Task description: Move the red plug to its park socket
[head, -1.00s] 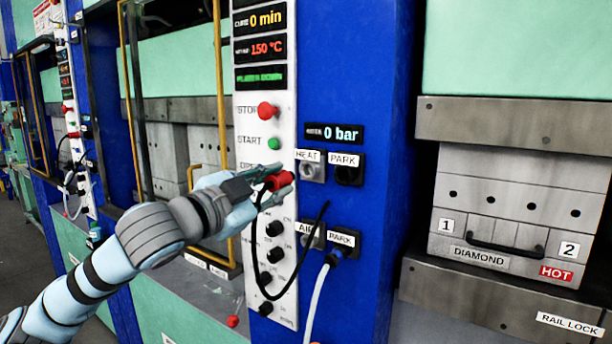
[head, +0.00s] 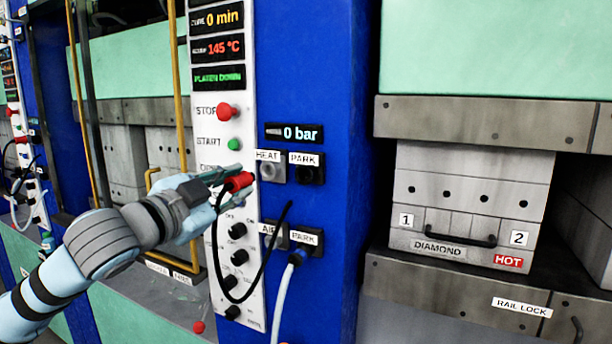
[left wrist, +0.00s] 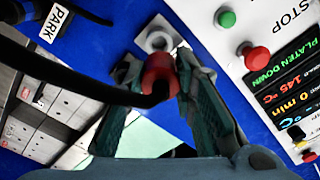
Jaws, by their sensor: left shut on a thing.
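My left gripper (head: 236,180) is shut on the red plug (head: 240,182), in front of the white control panel's right edge. A black cable hangs from the plug in a loop. The heat PARK socket (head: 310,173) is dark and empty, to the plug's right. The HEAT socket (head: 270,171) lies between them, also empty, with the plug apart from it. In the left wrist view the red plug (left wrist: 159,74) sits between the fingers, just below the grey HEAT socket (left wrist: 158,40). My right gripper is out of view.
Below are the AIR socket (head: 277,235) and its PARK socket, where a blue plug (head: 299,256) with a pale hose sits. The STOP (head: 227,111) and START (head: 234,144) buttons are above the gripper. A hot mould (head: 465,207) stands at right.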

